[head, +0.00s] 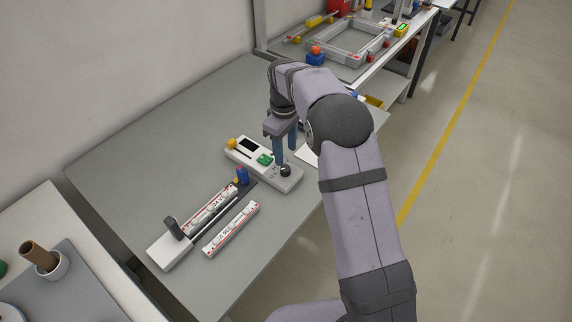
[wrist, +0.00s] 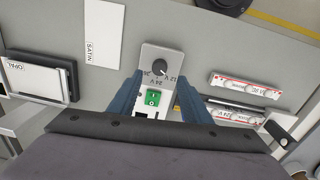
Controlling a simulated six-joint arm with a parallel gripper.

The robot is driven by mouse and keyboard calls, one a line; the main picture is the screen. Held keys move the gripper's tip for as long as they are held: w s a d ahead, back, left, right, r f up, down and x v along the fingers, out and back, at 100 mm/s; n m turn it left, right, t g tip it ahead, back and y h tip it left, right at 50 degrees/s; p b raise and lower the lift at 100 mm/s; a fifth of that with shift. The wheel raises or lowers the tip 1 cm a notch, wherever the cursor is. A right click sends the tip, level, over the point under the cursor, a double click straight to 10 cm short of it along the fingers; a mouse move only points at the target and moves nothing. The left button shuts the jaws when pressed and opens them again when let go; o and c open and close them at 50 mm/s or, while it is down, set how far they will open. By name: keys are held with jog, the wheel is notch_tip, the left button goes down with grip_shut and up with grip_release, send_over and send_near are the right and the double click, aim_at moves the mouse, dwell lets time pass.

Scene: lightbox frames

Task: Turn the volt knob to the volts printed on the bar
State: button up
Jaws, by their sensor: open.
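The dark round volt knob (head: 285,170) sits at the near right end of a pale control box (head: 262,170). In the wrist view the knob (wrist: 159,67) has 36, 24 V and 12 V printed around it; its pale mark seems to face the 12 V side. One light bar (head: 208,212) lies in a long white fixture; a second bar (head: 231,229) lies loose beside it. In the wrist view the fixture's bar (wrist: 235,115) seems to read 24 V; the loose bar's print is too small to read surely. My gripper (head: 285,157) is open above the knob.
A green switch (wrist: 153,97) sits beside the knob on the box. SATIN (wrist: 101,40) and OPAL (wrist: 36,79) panels lie nearby. Bare grey table lies left of the box.

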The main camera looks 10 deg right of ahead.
aim_at(286, 168)
jog(key=shift+f, duration=0.1)
jog(key=shift+w+f+p, duration=0.1)
jog(key=shift+f+p, duration=1.3)
jog(key=shift+f, duration=2.2)
jog(key=c, duration=1)
